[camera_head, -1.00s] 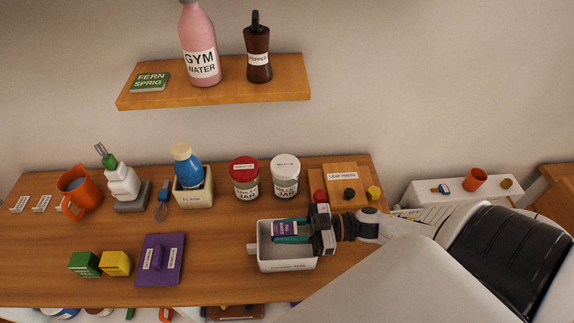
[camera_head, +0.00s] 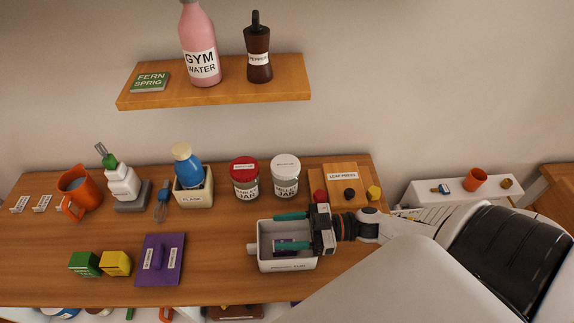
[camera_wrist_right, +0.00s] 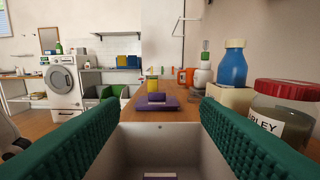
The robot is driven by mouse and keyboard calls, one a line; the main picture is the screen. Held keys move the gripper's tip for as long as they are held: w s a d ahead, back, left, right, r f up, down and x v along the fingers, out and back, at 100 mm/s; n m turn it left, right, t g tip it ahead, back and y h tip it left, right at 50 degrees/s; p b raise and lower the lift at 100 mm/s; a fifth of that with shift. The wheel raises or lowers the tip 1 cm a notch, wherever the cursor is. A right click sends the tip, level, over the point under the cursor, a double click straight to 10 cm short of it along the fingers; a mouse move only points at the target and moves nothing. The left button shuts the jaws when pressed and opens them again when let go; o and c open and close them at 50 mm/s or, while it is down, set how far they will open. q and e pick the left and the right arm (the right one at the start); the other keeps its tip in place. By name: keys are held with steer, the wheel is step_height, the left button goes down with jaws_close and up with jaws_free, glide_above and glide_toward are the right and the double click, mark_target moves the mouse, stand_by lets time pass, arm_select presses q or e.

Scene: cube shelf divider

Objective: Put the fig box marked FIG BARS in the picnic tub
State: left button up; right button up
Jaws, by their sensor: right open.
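The picnic tub (camera_head: 287,267) is a white open tub near the right end of the wooden counter. The purple fig box (camera_head: 280,245) lies inside it, low down and partly hidden by a finger of my right gripper. Its label cannot be read now. My right gripper (camera_head: 291,231) is open and empty over the tub, with its teal fingers spread apart. In the right wrist view the two fingers (camera_wrist_right: 160,128) stand wide, with the tub's inner wall (camera_wrist_right: 158,145) between them. A small label shows at the bottom edge there. My left gripper is not in view.
Two jars (camera_head: 245,178) stand behind the tub, and a leaf press board (camera_head: 345,180) lies behind to the right. A purple block on a plate (camera_head: 160,262) lies to the left, beside yellow (camera_head: 117,263) and green boxes. The counter between plate and tub is clear.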

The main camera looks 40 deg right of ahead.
steer(key=r+p, duration=0.1)
steer(key=s+d+r+p, duration=0.1)
steer(key=r+p, duration=0.1)
steer(key=d+r+p, duration=0.1)
steer(key=r+p, duration=0.1)
steer(key=shift+s+d, duration=0.25)
stand_by(0.3)
